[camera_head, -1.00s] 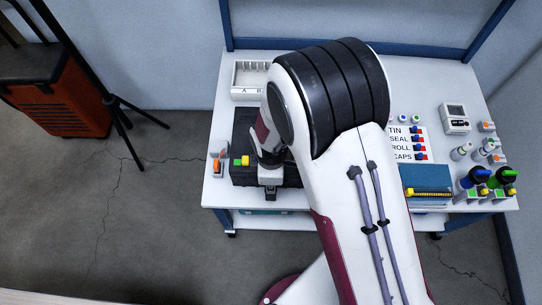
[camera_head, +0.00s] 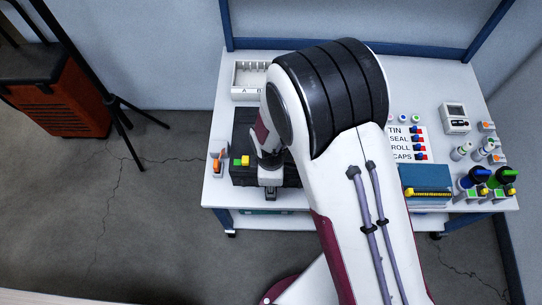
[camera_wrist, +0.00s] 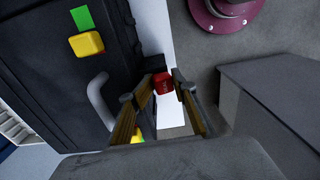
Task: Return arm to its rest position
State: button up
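My arm reaches over the white table (camera_head: 222,119) in the head view and bends down at its black-banded joint. My gripper (camera_head: 269,160) is low over the black case (camera_head: 243,127), partly hidden by the arm. In the wrist view, my gripper's two fingers (camera_wrist: 163,79) stand apart. A small red block (camera_wrist: 163,83) with faint marks shows between their tips. I cannot tell whether the fingers touch it or it lies beyond them. The case also shows at the left of the wrist view (camera_wrist: 60,85), with a grey handle (camera_wrist: 99,103) beside the left finger.
Green and yellow blocks (camera_head: 241,161) sit at the case's left. A white tray (camera_head: 250,77) stands behind it. At right are a label board (camera_head: 404,143), a blue box (camera_head: 425,176), a meter (camera_head: 456,117) and several knobs (camera_head: 482,175).

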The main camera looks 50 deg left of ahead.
jog(key=shift+w+a+r, duration=0.15)
jog(key=shift+w+a, duration=0.05)
jog(key=shift+a, duration=0.15)
jog(key=shift+c, duration=0.3)
jog(key=shift+r, duration=0.15)
jog(key=shift+o, duration=0.6)
jog(key=shift+r, duration=0.35)
jog(key=shift+d+r, duration=0.15)
jog(key=shift+r, duration=0.7)
jog(key=shift+s+r, duration=0.1)
jog(key=shift+r, duration=1.95)
jog(key=shift+d, duration=0.1)
